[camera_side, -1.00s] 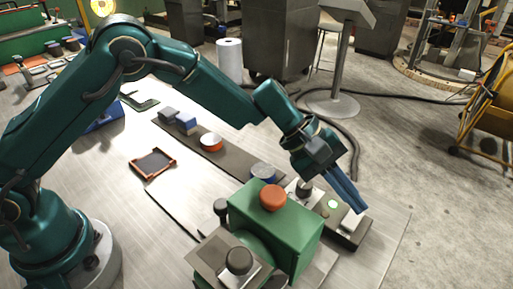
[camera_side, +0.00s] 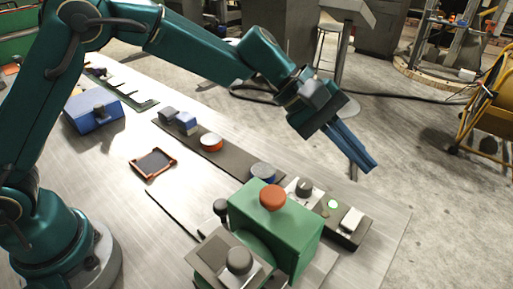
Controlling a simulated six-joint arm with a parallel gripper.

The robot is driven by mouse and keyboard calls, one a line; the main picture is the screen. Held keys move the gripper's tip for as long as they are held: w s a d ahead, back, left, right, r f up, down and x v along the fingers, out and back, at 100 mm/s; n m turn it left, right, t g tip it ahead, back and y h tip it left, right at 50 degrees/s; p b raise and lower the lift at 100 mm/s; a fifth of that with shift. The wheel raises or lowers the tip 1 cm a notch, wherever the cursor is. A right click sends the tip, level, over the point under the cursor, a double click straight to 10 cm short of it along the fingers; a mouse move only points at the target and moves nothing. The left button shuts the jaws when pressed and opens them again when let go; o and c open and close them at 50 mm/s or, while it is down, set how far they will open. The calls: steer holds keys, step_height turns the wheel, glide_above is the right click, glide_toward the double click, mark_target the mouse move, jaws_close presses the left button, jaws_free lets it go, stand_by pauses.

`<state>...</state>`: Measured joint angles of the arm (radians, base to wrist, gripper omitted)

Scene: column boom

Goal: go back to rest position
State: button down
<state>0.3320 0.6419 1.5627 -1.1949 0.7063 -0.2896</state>
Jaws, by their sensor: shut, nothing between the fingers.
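My gripper (camera_side: 368,167) is at the right of the side view, its long blue fingers pointing down and to the right. It is shut with nothing between the fingers. It hangs in the air above and beyond the table's right end, clear of the control panel. Below it, the panel strip holds a dark knob (camera_side: 304,187), a lit green button (camera_side: 332,204) and a white rocker-like block (camera_side: 351,219). My arm reaches across the top of the picture from the left.
A green box with a red-orange button (camera_side: 272,197) stands at the table's front. A dark strip carries a red-and-white button (camera_side: 211,142) and a blue round button (camera_side: 263,171). An orange-rimmed tray (camera_side: 154,163) and a blue box (camera_side: 93,111) lie left. The table's right end is bare.

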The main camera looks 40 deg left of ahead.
steer(key=s+a+r+m+t+y, duration=0.3)
steer(key=s+a+r+m, duration=0.1)
steer(key=s+a+r, duration=0.6)
steer(key=s+a+f+m+y, duration=0.5)
steer(key=s+a+f, duration=0.3)
steer(key=s+a, duration=0.4)
steer(key=shift+a+f+m+g+y, duration=0.25)
steer(key=shift+a+y, duration=0.45)
steer(key=shift+a, duration=0.4)
